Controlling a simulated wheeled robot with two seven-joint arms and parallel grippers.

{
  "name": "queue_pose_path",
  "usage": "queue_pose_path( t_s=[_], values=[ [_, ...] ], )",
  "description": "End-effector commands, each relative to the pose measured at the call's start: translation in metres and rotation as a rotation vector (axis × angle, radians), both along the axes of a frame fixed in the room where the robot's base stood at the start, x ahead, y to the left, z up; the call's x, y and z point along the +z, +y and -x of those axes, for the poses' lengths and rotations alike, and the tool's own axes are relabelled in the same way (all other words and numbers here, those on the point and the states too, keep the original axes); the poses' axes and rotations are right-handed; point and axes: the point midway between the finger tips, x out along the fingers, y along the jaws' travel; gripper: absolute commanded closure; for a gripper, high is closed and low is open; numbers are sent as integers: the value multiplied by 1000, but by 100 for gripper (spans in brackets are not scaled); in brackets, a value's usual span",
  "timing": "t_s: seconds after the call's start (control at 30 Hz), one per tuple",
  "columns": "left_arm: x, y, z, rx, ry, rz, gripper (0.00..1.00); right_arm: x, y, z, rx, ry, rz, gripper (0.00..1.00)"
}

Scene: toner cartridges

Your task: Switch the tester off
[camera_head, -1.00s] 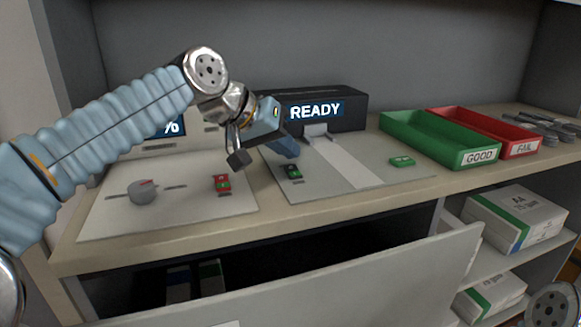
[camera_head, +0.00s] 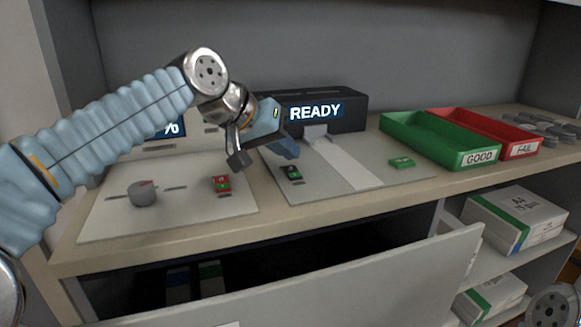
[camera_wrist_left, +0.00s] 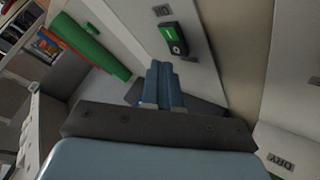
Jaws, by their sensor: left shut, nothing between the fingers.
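The tester (camera_head: 345,118) is a black box with a lit screen reading READY, at the back of the counter in the head view. Its rocker switch (camera_head: 291,173), dark with a green part, sits on the pale panel in front of it. The switch also shows in the left wrist view (camera_wrist_left: 172,40), with a green half and a black half marked with a circle. My left gripper (camera_head: 290,152) is shut and empty, its blue fingertips just above and behind the switch. In the wrist view the fingertips (camera_wrist_left: 161,68) appear close beside the switch; contact cannot be told.
A green piece (camera_head: 402,162) lies on the right panel. The GOOD tray (camera_head: 478,157) and FAIL tray (camera_head: 522,148) stand at right. An open drawer (camera_head: 330,283) juts out below.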

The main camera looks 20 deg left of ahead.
Motion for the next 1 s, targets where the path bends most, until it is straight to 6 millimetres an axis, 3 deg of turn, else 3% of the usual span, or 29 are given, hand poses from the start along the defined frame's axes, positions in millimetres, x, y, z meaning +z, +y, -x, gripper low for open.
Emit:
queue_pose_path(
  t_s=[1.0],
  values=[
    [-8,1,-1,0,0,0,100,-6,0,0,0,0,0,57]
  ],
)
